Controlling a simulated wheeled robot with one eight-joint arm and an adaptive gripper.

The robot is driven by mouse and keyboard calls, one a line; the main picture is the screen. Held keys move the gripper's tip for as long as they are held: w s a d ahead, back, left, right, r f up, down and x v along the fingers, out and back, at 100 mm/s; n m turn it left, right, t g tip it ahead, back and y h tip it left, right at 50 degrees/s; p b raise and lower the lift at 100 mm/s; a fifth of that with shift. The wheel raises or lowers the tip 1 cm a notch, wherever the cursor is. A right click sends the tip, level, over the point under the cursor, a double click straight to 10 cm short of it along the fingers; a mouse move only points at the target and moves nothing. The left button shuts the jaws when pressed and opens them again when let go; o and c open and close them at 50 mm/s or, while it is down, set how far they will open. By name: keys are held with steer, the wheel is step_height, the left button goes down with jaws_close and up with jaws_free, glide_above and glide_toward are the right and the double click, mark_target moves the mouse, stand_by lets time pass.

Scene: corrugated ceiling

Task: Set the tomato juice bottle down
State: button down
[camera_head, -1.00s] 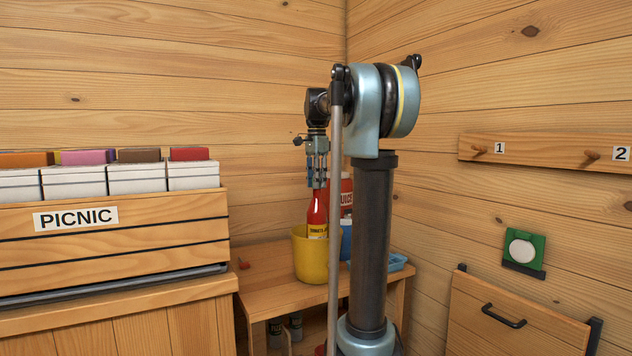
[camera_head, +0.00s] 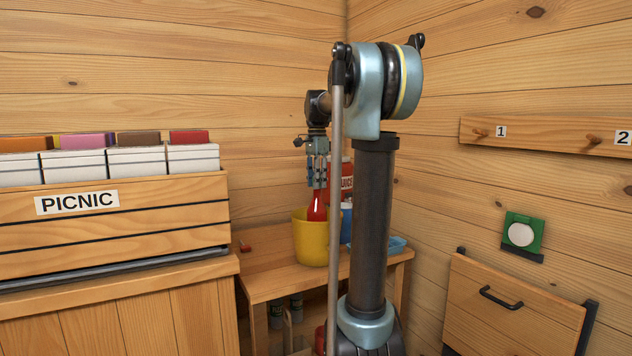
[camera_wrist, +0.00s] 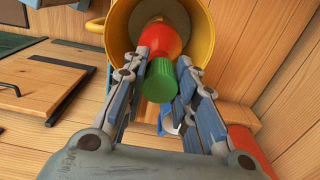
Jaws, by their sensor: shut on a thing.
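The tomato juice bottle (camera_head: 317,206) is red, and its green cap (camera_wrist: 160,82) shows in the wrist view. My gripper (camera_head: 317,186) is shut on the bottle near its neck, pointing down from above. The bottle's lower part is inside a yellow bucket (camera_head: 317,246) on the small wooden table (camera_head: 275,280), and the bucket wall hides its base in the head view. In the wrist view the red bottle body (camera_wrist: 166,42) lies within the bucket's mouth. I cannot tell whether its base touches the bucket floor.
A red juice container (camera_head: 346,183) and a blue item stand behind the bucket, partly hidden by my arm. A light blue tray (camera_head: 391,245) is at the table's right. The PICNIC crate (camera_head: 135,208) is farther left.

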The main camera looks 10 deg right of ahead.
steer(key=c, duration=1.3)
jaws_free()
step_height(320, 180, up, 12)
steer(key=shift+s, duration=0.1)
steer(key=s+f+n+t, duration=0.1)
steer(key=s+f+n, duration=0.6)
steer(key=s+f, duration=1)
steer(key=s+f+n+t, duration=0.1)
steer(key=s+f+n, duration=0.6)
steer(key=s+f, duration=1)
step_height(320, 180, down, 7)
steer(key=shift+s+f+n, duration=0.2)
steer(key=shift+s+n, duration=0.1)
steer(key=shift+s, duration=0.05)
steer(key=shift+a, duration=0.1)
